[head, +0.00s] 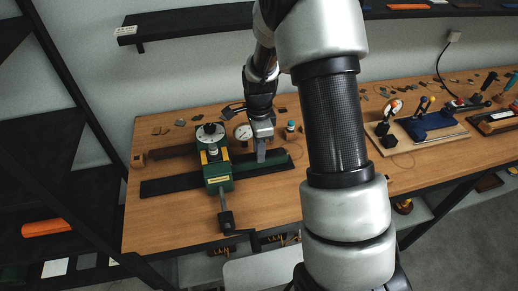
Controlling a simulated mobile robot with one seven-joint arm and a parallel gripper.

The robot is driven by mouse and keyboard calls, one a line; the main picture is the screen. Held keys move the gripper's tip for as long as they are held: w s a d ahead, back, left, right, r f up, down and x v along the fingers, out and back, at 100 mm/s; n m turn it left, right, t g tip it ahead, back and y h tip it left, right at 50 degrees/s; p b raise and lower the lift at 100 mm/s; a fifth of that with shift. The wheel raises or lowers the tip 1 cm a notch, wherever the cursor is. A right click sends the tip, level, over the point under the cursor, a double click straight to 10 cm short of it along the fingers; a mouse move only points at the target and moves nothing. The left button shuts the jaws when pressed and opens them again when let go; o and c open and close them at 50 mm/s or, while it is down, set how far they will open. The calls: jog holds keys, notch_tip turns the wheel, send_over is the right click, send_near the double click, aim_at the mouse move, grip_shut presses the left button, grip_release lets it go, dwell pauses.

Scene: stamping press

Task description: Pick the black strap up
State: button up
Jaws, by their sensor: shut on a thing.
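The black strap (170,186) is a long flat dark strip across the wooden table. It runs from left of the green stamping press (218,170) to its right side, with its middle hidden by the press. My gripper (262,157) points down to the right of the press, over the strap's right part. It is shut on the strap there. The fingertips are small in this view, and I cannot tell whether the strap is raised off the table. The press has a round dial on top and a lever with a black handle at its front.
A brown strap (172,152) lies behind the black one on the wooden table (160,222). A round white gauge (243,132) and a small jar (291,130) stand behind my gripper. Boards with clamps (421,127) stand at the right. The table's front left is clear.

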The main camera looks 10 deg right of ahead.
jog(key=shift+r+p, duration=1.2)
jog(key=shift+r, duration=1.3)
